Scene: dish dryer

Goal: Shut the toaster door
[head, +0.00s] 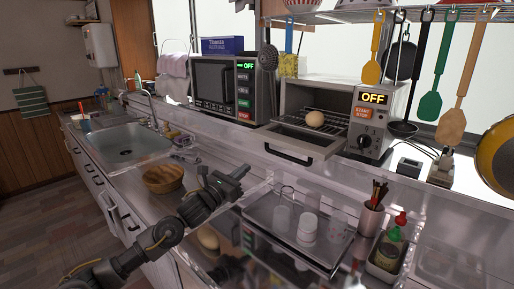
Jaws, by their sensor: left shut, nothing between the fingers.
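The toaster (367,135) stands on the raised shelf at centre right, with an orange-lit panel reading OFF. Its door (299,140) is folded down open towards me, with a dark handle (289,154) along the front edge. A round brown roll or egg (314,119) sits on the wire rack inside. My left gripper (240,173) is shut and empty, above the counter, in the picture below and left of the door handle and apart from it. My right gripper is not in view.
A tray (262,212) with white cups (307,228) lies below the toaster. A brown bowl (163,178) is left of my gripper. A microwave (225,88) stands left of the toaster. Utensils hang at upper right, and a utensil cup (371,219) stands right of the tray.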

